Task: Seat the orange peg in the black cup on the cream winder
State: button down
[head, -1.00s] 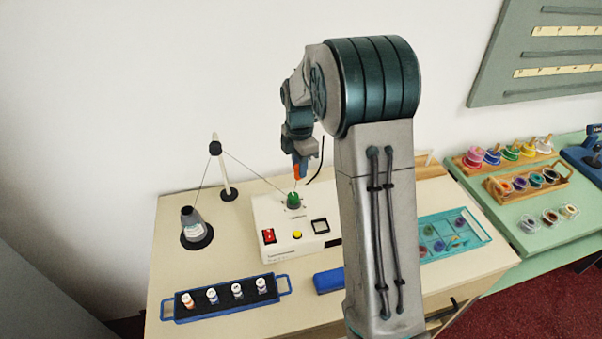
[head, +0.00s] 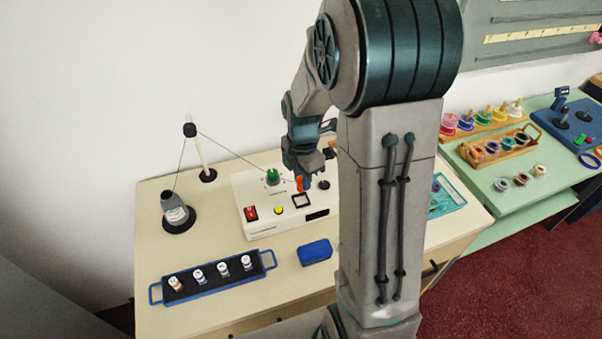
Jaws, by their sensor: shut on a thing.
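The cream winder (head: 262,230) stands on the table in the middle of the head view, with a red switch, a yellow button and a green piece (head: 272,176) on its top. A small dark round piece on its right end, which looks like the black cup (head: 323,184), shows just right of my gripper. My gripper (head: 301,177) points down over the winder and is shut on the orange peg (head: 300,185). The peg's lower end is near a dark-framed square on the winder's top, left of the black cup. I cannot tell its height above the top.
A thread runs from a cone (head: 174,212) over a post (head: 198,150) to the winder. A blue tray (head: 212,287) with several spools and a blue box (head: 315,253) lie in front. My arm hides much of the right side.

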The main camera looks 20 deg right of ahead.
jog(key=shift+f+b, duration=1.75)
jog(key=shift+f, duration=0.7)
jog(key=c, duration=1.2)
grip_release()
notch_tip(320, 180, up, 14)
jog(key=shift+f+b, duration=0.1)
jog(key=shift+b, duration=0.45)
jog(key=shift+s, duration=0.1)
